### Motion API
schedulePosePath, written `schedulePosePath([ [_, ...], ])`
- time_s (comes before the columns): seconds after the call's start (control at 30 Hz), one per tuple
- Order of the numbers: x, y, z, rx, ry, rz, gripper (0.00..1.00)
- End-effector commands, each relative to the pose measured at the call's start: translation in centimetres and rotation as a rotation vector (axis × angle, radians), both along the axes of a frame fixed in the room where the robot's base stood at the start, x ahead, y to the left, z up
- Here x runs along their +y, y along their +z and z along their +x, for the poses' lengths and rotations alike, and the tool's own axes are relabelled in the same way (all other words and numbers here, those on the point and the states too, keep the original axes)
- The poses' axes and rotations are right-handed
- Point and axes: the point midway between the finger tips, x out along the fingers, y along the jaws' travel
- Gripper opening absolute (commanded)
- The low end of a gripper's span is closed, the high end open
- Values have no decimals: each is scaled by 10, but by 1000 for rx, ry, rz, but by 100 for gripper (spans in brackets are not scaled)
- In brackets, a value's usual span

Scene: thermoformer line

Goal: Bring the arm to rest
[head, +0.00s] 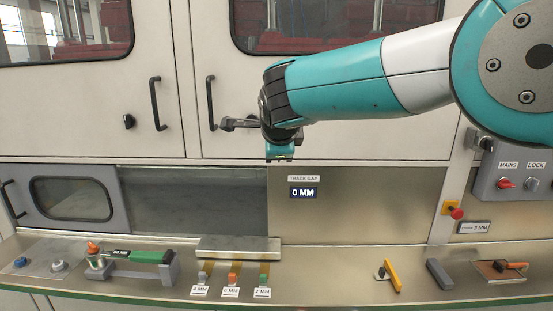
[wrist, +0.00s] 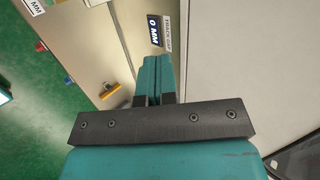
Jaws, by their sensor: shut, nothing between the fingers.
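My arm (head: 360,78) reaches in from the right in the head view, in front of the cabinet doors and above the bench. My gripper (head: 280,158) hangs at its end, level with the lower edge of the doors, touching nothing. In the wrist view, the two teal fingers of my gripper (wrist: 158,65) lie side by side, shut and empty. The track gap display (head: 303,192), reading 0 MM, is a little below and right of the gripper in the head view. It also shows beyond the fingers in the wrist view (wrist: 154,30).
On the bench (head: 340,262) lie a green-handled tool (head: 140,256), a metal block (head: 238,247) with 4, 6 and 2 MM tags, a yellow-handled tool (head: 393,274) and a brown pad (head: 497,271). Door handles (head: 211,103) jut out near the gripper. A switch box (head: 515,172) is at right.

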Motion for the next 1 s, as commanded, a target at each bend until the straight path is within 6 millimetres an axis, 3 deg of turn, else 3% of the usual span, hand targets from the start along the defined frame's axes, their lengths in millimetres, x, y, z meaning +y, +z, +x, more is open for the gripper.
schedulePosePath([
  [0.2,1,11,-13,1,2,0,0],
  [0.5,2,12,-14,2,6,-2,0],
  [0.67,-22,11,-28,42,125,-105,0],
  [0.77,-59,5,-60,106,347,-261,0],
  [0.83,-90,-2,-96,154,563,-381,0],
  [1.0,-152,-30,-211,201,1149,-591,0],
])
